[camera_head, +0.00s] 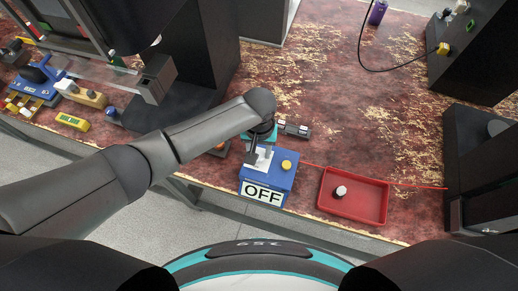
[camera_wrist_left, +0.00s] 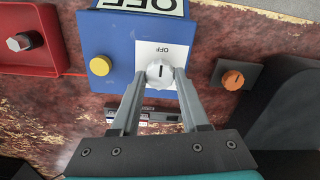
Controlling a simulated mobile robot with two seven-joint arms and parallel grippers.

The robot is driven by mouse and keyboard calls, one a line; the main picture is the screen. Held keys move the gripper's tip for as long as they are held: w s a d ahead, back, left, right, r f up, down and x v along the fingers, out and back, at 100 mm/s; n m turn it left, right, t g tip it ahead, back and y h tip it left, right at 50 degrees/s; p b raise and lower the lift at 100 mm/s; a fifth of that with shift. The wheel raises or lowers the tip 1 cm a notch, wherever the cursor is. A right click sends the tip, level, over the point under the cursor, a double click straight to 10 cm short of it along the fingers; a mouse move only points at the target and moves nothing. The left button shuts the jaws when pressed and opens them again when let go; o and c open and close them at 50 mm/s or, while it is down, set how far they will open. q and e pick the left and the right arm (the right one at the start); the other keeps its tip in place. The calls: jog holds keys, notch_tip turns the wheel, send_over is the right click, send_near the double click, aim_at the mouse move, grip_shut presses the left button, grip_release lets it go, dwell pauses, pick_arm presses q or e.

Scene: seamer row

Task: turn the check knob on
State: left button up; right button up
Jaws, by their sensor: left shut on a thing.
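A blue control box (camera_head: 268,172) carries a white sign reading OFF (camera_head: 262,193) and a yellow button (camera_head: 287,164). In the left wrist view, the box (camera_wrist_left: 110,40) has a pale grey round knob (camera_wrist_left: 159,73) on a white plate. A small OFF label (camera_wrist_left: 162,50) is printed beside it. A mark on the knob lies roughly in line with that label. My left gripper (camera_wrist_left: 157,80) has its two fingers on either side of the knob, shut on it. In the head view the left gripper (camera_head: 256,155) is over the box, and the arm partly hides the plate.
A red tray (camera_head: 353,217) with a white-topped knob (camera_head: 341,191) lies right of the box. An orange knob (camera_wrist_left: 233,79) on a dark block sits on the box's other side. Black machines stand left and right; the bench behind the tray is mostly clear.

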pick_arm(q)
grip_shut()
jog(key=shift+m, duration=0.3)
jog(key=m+p, duration=0.2)
jog(key=shift+r+m, duration=0.15)
jog(key=shift+m, duration=0.15)
jog(key=m+p, duration=0.2)
jog(key=m, duration=0.2)
jog(key=shift+m, duration=0.3)
jog(key=m+p, duration=0.1)
jog(key=m, duration=0.9)
